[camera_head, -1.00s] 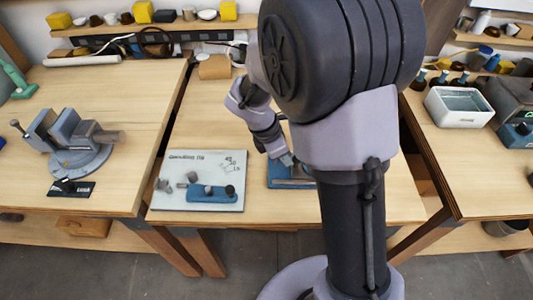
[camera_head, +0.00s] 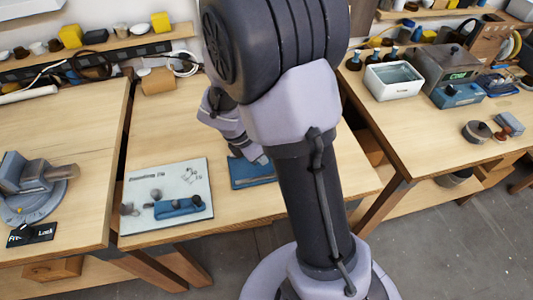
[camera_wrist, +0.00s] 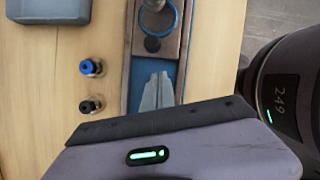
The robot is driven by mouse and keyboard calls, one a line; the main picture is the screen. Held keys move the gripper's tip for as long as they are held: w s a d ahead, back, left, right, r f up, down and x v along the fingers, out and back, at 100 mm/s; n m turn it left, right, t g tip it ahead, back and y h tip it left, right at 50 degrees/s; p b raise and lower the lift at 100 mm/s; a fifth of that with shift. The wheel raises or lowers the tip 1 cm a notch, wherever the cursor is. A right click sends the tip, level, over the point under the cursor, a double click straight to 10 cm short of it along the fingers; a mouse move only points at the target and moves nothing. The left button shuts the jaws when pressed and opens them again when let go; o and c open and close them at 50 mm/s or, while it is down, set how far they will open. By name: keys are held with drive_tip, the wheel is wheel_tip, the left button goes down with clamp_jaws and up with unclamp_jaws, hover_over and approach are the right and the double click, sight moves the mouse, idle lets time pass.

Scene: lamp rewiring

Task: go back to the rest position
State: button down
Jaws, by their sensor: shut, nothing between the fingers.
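My gripper (camera_head: 259,160) hangs low over the blue tray (camera_head: 240,183) on the middle table, partly hidden behind my own arm in the head view. In the wrist view the pale fingers (camera_wrist: 158,91) are together with nothing between them. They show over the blue tray (camera_wrist: 137,90), just below a brown piece (camera_wrist: 170,45) with a metal ring and a blue ring. Whether the fingertips touch the tray I cannot tell.
Blue (camera_wrist: 90,67) and black (camera_wrist: 91,104) knobs stand left of the tray. A white board (camera_head: 166,197) with small parts lies nearby. A vise (camera_head: 28,188) stands on the left table; a white basin (camera_head: 394,80) and a grey device (camera_head: 447,68) on the right one.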

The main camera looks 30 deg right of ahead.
drive_tip(key=a+p+v, duration=0.1)
drive_tip(key=p+v, duration=0.3)
drive_tip(key=v, duration=0.6)
drive_tip(key=s+a+r+m+t+y+b, duration=0.3)
drive_tip(key=s+m, duration=0.4)
drive_tip(key=m, duration=0.4)
drive_tip(key=s+a+r+m+t+y+b, duration=0.2)
drive_tip(key=s+a+r+m, duration=0.4)
drive_tip(key=m, duration=0.5)
drive_tip(key=shift+s+a+r+t+y+b, duration=0.35)
drive_tip(key=shift+s+a+y+b, duration=0.4)
drive_tip(key=shift+s+a, duration=0.35)
drive_tip(key=shift+s+d, duration=0.1)
